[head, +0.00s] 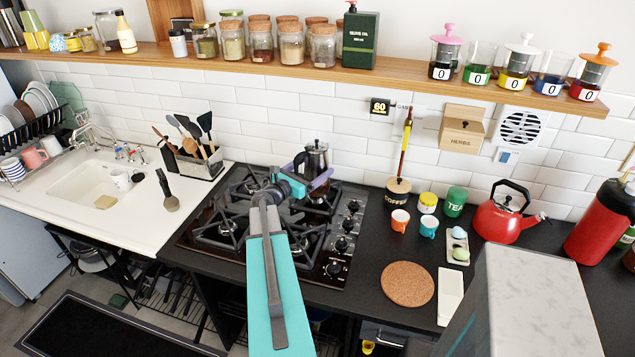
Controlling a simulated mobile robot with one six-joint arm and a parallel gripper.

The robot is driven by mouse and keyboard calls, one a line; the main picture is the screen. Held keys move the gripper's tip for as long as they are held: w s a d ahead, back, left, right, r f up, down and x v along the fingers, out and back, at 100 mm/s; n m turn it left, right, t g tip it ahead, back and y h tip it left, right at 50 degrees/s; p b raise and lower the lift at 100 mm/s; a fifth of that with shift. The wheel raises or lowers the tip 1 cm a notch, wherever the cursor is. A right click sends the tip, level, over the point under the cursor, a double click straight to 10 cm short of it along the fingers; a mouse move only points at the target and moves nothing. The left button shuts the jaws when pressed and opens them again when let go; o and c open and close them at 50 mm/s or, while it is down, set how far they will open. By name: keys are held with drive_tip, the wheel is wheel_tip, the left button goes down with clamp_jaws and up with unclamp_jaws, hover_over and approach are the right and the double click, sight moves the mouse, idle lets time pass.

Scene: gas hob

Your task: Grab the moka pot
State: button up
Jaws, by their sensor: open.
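The moka pot (317,160) is dark metal with a black handle on its left and a knob on its lid. It stands upright at the back right of the gas hob (213,257). My arm reaches over the hob from the front. The fingers and wrist partly hide the pot's lower body. I cannot tell whether the fingers touch it.
Hob knobs (341,243) line the right edge. To the right are a coffee jar (398,200), small cups (399,221), a cork mat (407,284) and a red kettle (505,213). A utensil holder (197,160) stands left. A jar-filled shelf (400,77) runs above.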

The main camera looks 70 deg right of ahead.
sight(309, 163)
drive_tip(key=shift+r, duration=0.1)
drive_tip(key=c, duration=2)
drive_tip(key=shift+r, duration=0.2)
drive_tip(key=shift+r+b, duration=0.8)
drive_tip(key=shift+r, duration=0.6)
drive_tip(key=a+r+b, duration=0.1)
drive_tip(key=a+b, duration=0.2)
drive_tip(key=a, duration=1.2)
drive_tip(key=shift+a+r, duration=0.25)
drive_tip(key=shift+r, duration=0.1)
